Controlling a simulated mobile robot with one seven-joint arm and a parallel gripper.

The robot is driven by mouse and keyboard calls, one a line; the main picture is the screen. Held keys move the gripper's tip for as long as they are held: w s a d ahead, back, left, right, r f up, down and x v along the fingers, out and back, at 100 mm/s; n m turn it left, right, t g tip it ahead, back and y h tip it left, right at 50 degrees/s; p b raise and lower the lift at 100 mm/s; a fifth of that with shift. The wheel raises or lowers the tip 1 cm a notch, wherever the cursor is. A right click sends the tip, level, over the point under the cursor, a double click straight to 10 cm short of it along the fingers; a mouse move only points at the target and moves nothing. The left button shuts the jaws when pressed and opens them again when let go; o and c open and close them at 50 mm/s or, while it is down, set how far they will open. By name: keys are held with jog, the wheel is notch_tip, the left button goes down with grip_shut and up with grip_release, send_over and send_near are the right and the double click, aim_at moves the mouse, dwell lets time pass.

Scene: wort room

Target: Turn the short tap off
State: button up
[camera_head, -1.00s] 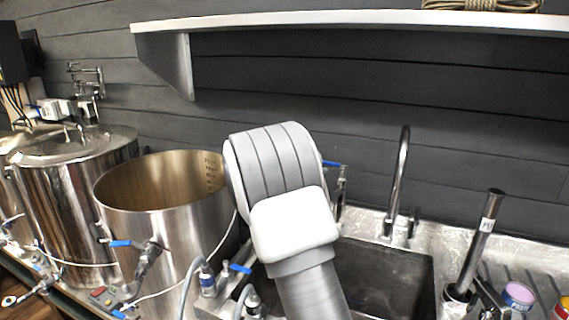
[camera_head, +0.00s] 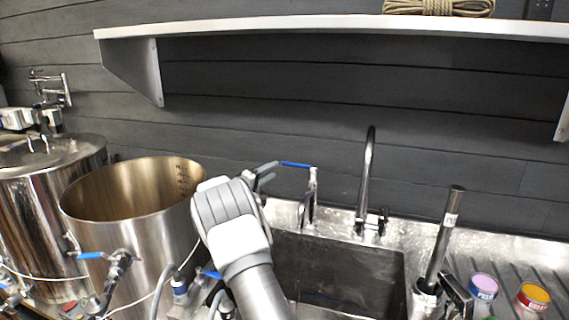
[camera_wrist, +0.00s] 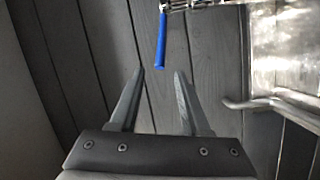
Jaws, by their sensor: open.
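The short tap (camera_head: 312,186) stands at the back left of the sink, by the dark wall. Its blue lever handle (camera_head: 295,164) points left, roughly along the wall. In the wrist view the blue handle (camera_wrist: 161,42) lies just ahead of my fingertips, lined up with the gap between them. My gripper (camera_head: 272,172) is open and empty, just left of the handle's free end; it also shows in the wrist view (camera_wrist: 160,76). I see no contact with the handle. My wrist link hides part of my gripper in the head view.
A tall curved tap (camera_head: 368,175) stands right of the short one, behind the sink (camera_head: 340,262). An open steel kettle (camera_head: 135,225) is close on the left of my arm. A shelf (camera_head: 330,24) runs above. A dark upright tube (camera_head: 443,240) and paint-like tubs (camera_head: 484,287) are at right.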

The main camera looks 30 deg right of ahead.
aim_at(285, 164)
jog(key=shift+p+x, duration=0.5)
jog(key=shift+x, duration=3.45)
grip_shut()
